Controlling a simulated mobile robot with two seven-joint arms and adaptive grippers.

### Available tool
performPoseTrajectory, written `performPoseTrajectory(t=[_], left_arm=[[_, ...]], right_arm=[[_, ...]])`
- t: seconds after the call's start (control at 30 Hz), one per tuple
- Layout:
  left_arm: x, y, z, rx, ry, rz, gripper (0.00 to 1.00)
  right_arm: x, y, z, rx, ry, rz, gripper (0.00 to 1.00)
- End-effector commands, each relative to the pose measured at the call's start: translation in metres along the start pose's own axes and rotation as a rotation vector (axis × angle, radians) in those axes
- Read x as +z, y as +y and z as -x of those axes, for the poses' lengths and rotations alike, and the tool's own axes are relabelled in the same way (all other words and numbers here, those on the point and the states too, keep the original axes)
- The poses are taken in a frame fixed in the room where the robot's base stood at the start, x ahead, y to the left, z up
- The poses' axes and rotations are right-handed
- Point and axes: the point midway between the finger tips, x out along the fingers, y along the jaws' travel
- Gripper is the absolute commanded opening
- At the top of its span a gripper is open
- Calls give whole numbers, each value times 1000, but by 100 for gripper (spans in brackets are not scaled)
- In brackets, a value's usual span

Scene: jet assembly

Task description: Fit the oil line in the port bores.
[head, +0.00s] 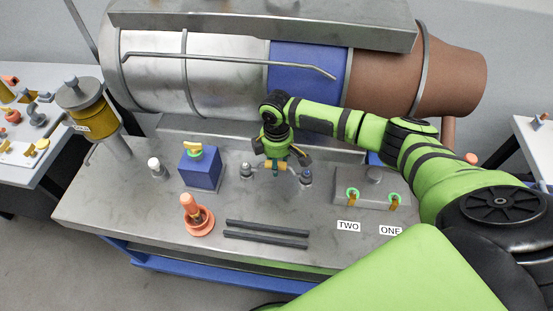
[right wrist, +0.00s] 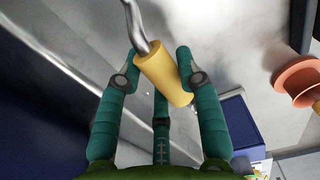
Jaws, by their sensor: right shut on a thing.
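My right gripper (head: 275,169) is shut on the yellow sleeve of the oil line (head: 267,164), low over the middle of the grey bench. In the right wrist view the teal fingers close around the yellow sleeve (right wrist: 163,78), and a bent grey tube (right wrist: 137,27) comes out of its far end. Two small grey port fittings stand on the bench, one left (head: 246,171) and one right (head: 306,177) of the gripper. The line's ends are too small to tell whether they sit in the bores. My left gripper is not in view.
A blue box (head: 200,170) and an orange cone-shaped holder (head: 198,216) stand to the left. Two dark bars (head: 266,234) lie in front. A grey block with green rings (head: 370,195) is at right, by labels TWO and ONE. The engine (head: 225,75) looms behind.

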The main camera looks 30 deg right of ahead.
Motion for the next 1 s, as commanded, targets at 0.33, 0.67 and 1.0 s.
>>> performPoseTrajectory(t=[0.33,0.67,1.0], left_arm=[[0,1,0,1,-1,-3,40],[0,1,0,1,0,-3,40],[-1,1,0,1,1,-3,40]], right_arm=[[-1,0,-5,0,1,0,7],[-1,0,-5,0,1,0,7],[-1,0,-9,0,1,0,7]])
